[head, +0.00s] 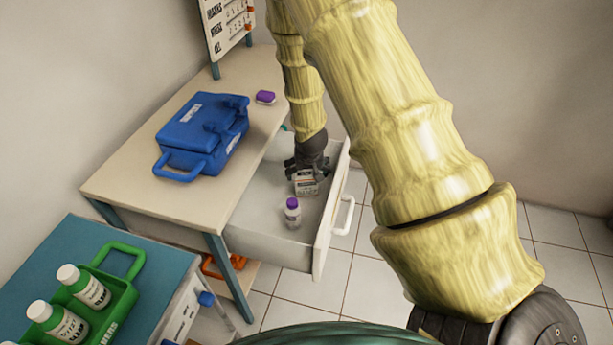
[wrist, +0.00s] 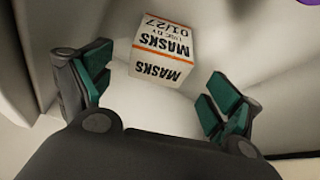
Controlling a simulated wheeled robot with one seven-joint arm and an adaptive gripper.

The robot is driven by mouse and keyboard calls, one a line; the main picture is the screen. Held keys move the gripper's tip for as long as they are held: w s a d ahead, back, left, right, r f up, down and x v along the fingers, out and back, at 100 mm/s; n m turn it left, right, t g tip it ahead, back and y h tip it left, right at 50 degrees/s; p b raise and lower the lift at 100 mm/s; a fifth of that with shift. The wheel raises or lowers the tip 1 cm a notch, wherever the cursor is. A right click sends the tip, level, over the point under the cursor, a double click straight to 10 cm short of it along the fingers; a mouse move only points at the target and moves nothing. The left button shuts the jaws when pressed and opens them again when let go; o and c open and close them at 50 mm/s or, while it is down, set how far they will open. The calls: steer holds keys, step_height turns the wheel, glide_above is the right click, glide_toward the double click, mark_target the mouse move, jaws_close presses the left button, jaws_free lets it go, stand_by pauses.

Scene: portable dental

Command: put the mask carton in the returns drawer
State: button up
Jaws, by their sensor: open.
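The mask carton (wrist: 161,52) is a small white box with orange stripes and the words MASKS and 01/27. In the wrist view it rests on the pale drawer floor, ahead of and between my open fingers, with a gap on both sides. In the head view the carton (head: 305,183) sits inside the open white drawer (head: 262,212), just below my gripper (head: 306,168). My gripper (wrist: 156,105) is open with green finger pads and does not appear to touch the carton. Whether a label marks this drawer as returns cannot be seen.
A blue case (head: 203,135) and a small purple item (head: 265,97) are on the desk (head: 130,185). A green carrier (head: 112,300) with white bottles stands on the blue-topped table at lower left. Tiled floor lies right of the drawer.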

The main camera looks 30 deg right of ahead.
steer(key=shift+v, duration=2.7)
